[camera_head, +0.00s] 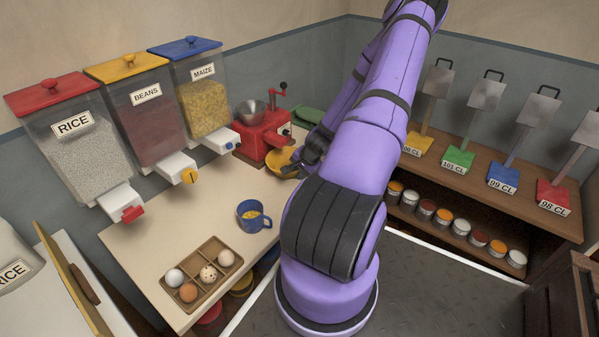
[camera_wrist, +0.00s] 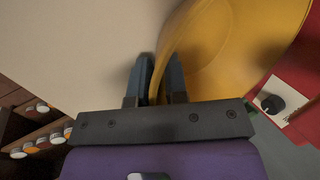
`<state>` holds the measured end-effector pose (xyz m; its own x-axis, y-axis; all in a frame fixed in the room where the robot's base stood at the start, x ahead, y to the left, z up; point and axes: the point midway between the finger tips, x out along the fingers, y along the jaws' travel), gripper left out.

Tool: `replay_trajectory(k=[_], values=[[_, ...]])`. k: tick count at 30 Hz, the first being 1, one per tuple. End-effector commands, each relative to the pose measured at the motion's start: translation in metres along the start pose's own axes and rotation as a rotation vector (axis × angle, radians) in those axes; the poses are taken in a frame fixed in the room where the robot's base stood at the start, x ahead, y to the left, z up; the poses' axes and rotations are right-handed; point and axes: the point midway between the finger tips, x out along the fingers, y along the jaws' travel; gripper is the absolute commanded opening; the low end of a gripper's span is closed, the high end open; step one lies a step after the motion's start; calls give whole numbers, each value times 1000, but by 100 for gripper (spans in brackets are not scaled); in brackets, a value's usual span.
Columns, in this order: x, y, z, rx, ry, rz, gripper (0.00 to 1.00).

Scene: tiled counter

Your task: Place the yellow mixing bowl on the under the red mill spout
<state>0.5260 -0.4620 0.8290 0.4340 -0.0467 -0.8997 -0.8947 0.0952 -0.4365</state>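The yellow mixing bowl (camera_head: 279,159) is at the counter's far end, right in front of the red mill (camera_head: 262,132), and partly hidden by my gripper (camera_head: 308,158). In the wrist view the bowl (camera_wrist: 225,50) fills the upper right, and its rim runs between the two fingers of my gripper (camera_wrist: 160,75). The fingers are close together, one on each side of the bowl's wall. The red mill (camera_wrist: 295,80) shows at the right edge of the wrist view, beside the bowl. The spout and the bowl's underside are hidden.
Rice (camera_head: 72,135), beans (camera_head: 145,110) and maize (camera_head: 203,95) dispensers line the wall. A blue mug (camera_head: 251,216) and an egg tray (camera_head: 203,274) stand nearer on the counter (camera_head: 160,240). A green item (camera_head: 307,115) lies behind the mill.

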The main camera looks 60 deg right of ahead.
Motion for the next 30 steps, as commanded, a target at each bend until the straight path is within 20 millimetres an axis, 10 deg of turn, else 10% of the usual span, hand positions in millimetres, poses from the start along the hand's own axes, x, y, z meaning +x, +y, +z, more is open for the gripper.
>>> replay_trajectory(k=[30], values=[[-122, -1, 0, 1, 1, 0, 14]])
